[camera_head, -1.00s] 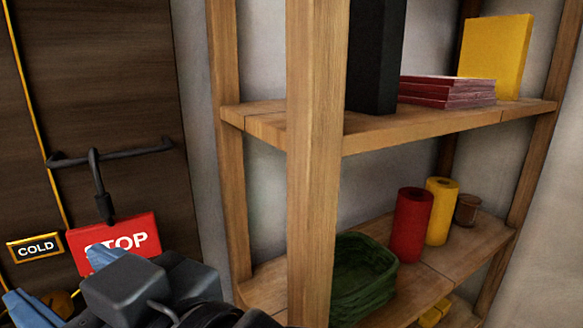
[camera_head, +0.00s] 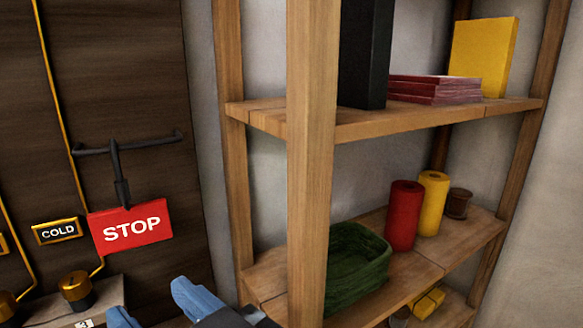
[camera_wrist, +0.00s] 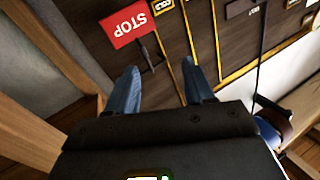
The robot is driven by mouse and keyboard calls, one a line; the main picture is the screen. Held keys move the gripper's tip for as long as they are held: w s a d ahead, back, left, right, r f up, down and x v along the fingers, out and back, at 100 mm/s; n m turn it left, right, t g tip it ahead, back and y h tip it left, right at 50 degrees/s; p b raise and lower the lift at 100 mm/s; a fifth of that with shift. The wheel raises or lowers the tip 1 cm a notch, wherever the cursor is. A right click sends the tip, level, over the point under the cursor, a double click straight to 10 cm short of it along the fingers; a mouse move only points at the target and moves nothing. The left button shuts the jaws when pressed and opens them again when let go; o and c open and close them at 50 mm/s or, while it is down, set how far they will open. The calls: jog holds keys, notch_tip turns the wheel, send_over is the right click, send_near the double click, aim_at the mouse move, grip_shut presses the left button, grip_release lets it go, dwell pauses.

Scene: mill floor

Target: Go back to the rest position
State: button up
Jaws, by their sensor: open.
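My gripper (camera_head: 155,302) is at the bottom of the head view, below the red STOP sign (camera_head: 131,229). Its two blue fingers are apart, with nothing between them. In the wrist view my gripper (camera_wrist: 160,88) also shows open and empty, its fingers pointing toward the dark wooden panel (camera_wrist: 200,40). The STOP sign hangs from a dark hook bar on that panel; it appears upside down in the wrist view (camera_wrist: 131,23). My gripper is apart from the sign.
A wooden shelf post (camera_head: 311,160) stands close on the right. The shelves hold a green basket (camera_head: 355,265), a red roll (camera_head: 403,215), a yellow roll (camera_head: 432,203) and a black binder (camera_head: 364,55). A COLD label (camera_head: 58,231) and black-and-brass knob (camera_head: 76,290) are at left.

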jog(key=s+d+f+m+t+h, duration=0.2)
jog(key=s+d+f+m+h, duration=0.25)
jog(key=d+f, duration=0.45)
jog(key=s+d+f+m+t+h, duration=0.3)
jog(key=d+f+m+h, duration=0.3)
jog(key=d, duration=0.5)
jog(key=s+d+f+n+h, duration=0.1)
jog(key=s+d+f+h, duration=0.1)
jog(key=s+d, duration=0.4)
jog(key=s+d+f+n+g+h, duration=0.1)
jog(key=s+d+h, duration=0.1)
jog(key=s+d, duration=0.4)
jog(key=s, duration=0.5)
jog(key=shift+s+d+f, duration=0.3)
jog(key=shift+f, duration=0.1)
jog(key=shift+c, duration=0.5)
